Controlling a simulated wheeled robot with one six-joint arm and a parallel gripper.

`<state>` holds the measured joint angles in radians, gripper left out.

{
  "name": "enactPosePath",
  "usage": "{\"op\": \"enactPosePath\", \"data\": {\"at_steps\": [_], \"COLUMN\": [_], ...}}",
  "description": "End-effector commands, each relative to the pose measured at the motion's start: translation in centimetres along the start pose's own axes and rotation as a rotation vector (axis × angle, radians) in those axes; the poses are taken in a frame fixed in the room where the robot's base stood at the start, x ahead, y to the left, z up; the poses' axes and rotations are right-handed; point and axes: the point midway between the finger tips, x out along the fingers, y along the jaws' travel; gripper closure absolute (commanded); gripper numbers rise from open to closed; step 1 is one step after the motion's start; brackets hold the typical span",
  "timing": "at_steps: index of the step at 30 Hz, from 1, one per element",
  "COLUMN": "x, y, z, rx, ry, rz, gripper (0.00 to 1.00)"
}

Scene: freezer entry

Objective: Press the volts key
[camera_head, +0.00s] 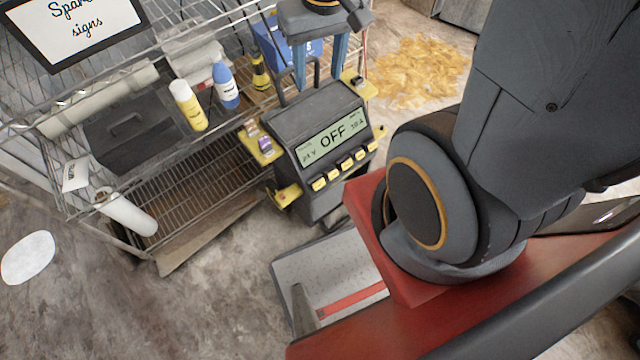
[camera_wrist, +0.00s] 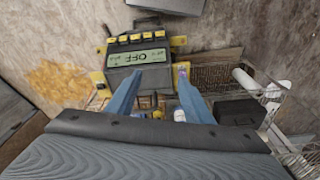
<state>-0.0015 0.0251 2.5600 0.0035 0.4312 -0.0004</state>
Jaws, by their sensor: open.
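A dark grey device (camera_head: 318,150) stands beyond my base, its display (camera_head: 333,137) reading OFF with small volt and amp figures beside it. Below the display is a row of several yellow-and-black keys (camera_head: 346,165). Their labels are too small to read, so I cannot tell which is the volts key. The device (camera_wrist: 113,75) and the key row (camera_wrist: 134,38) also show in the wrist view, upside down. My gripper (camera_head: 320,86) has two blue fingers, apart and empty, above the device's back edge near its handle. In the wrist view my gripper (camera_wrist: 160,72) points toward the display.
Yellow clamps (camera_head: 261,143) sit at the device's side. A grey-and-red platform (camera_head: 330,272) lies in front. Yellowish debris (camera_head: 418,72) covers some floor.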

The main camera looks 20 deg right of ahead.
Motion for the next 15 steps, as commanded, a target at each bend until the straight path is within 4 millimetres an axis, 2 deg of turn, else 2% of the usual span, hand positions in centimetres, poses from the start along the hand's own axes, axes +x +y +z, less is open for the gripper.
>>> {"op": "enactPosePath", "data": {"at_steps": [5, 13, 15], "x": [0.00, 0.00, 0.00], "y": [0.00, 0.00, 0.00], "z": [0.00, 0.00, 0.00], "rx": [0.000, 0.000, 0.000], "ry": [0.000, 0.000, 0.000], "rz": [0.000, 0.000, 0.000], "gripper": [0.53, 0.97, 1.00]}}
